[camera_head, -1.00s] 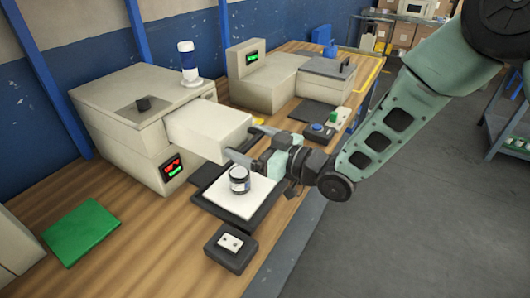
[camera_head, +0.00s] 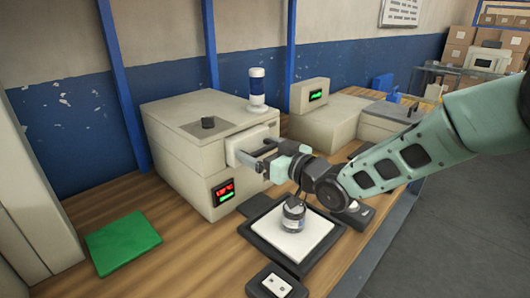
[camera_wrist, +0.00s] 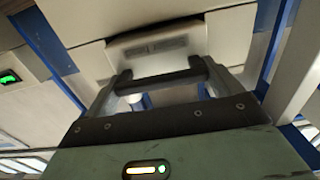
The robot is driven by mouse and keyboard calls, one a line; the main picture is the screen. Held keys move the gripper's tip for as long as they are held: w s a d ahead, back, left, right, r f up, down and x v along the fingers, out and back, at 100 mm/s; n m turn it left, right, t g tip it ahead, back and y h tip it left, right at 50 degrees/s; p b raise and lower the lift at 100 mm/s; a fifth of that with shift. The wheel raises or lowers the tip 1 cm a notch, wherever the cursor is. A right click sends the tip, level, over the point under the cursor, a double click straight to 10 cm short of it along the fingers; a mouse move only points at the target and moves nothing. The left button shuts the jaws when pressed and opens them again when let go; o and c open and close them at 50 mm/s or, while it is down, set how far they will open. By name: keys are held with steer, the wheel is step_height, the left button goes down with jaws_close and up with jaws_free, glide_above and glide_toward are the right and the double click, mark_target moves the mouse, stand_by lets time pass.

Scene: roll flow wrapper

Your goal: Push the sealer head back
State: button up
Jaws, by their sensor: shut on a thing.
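The sealer head (camera_head: 251,138) is a cream block on the front of the boxy sealing machine (camera_head: 172,125). In the head view only a short part of it stands out from the machine. My gripper (camera_head: 259,153) is at its front face, with a finger on each side of a dark bar-shaped handle (camera_wrist: 160,82). The wrist view shows the fingers shut on the bar's ends, with the pale head (camera_wrist: 155,45) beyond. My gripper partly hides the head's front in the head view.
A jar (camera_head: 293,215) stands on the white pad of a dark tray (camera_head: 262,248), below my wrist. A green pad (camera_head: 122,243) lies at left.

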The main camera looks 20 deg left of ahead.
steer(key=shift+a+r, duration=0.1)
steer(key=shift+r, duration=0.05)
steer(key=o, duration=1.1)
steer(key=shift+a, duration=0.15)
steer(key=b+v, duration=0.3)
steer(key=v, duration=1.4)
steer(key=shift+d, duration=0.2)
